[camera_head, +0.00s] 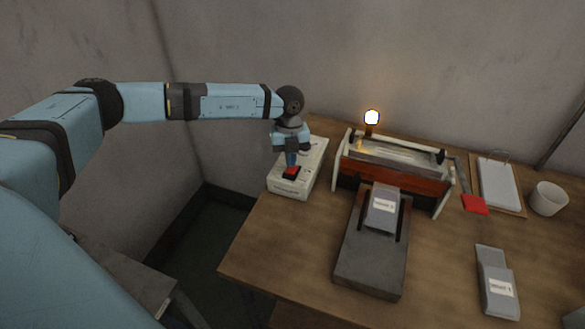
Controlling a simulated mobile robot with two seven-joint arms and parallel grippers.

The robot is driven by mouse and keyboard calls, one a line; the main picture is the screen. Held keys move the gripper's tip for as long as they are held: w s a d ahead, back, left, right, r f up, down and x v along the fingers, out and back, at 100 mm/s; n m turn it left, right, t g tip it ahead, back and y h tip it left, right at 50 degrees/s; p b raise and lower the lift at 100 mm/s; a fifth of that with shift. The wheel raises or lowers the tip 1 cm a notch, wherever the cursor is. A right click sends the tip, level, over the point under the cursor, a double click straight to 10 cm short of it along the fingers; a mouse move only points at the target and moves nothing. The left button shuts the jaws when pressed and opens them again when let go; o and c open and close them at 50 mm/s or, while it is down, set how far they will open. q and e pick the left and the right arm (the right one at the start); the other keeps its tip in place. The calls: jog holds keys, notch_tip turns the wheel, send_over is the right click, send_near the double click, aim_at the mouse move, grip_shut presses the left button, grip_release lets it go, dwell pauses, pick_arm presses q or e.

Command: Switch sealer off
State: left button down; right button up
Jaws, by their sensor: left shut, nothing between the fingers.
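A pale box (313,160) stands at the table's back left edge, with a red rocker switch (291,172) in a black frame on its top. My left gripper (291,162) points down over this box, shut and empty, its tip at or just above the red switch. I cannot tell whether it touches. The sealer (392,175), a wide machine with a red-brown front and white side arms, stands to the right of the box. A lamp (371,118) behind it glows warm yellow. My right gripper is not in view.
A similar piece (496,284) lies at right. A red square (474,204), clipboard (498,184) and white cup (548,198) are at back right. The table's front left is clear.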

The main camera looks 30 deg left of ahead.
pick_arm(q)
jog(key=shift+f+b, duration=0.6)
jog(key=shift+f, duration=0.65)
dwell(0.4)
jog(key=shift+r, duration=0.15)
jog(key=shift+r+p, duration=0.55)
jog(key=shift+p, duration=0.1)
jog(key=shift+r+p, duration=2)
jog(key=shift+r, duration=0.85)
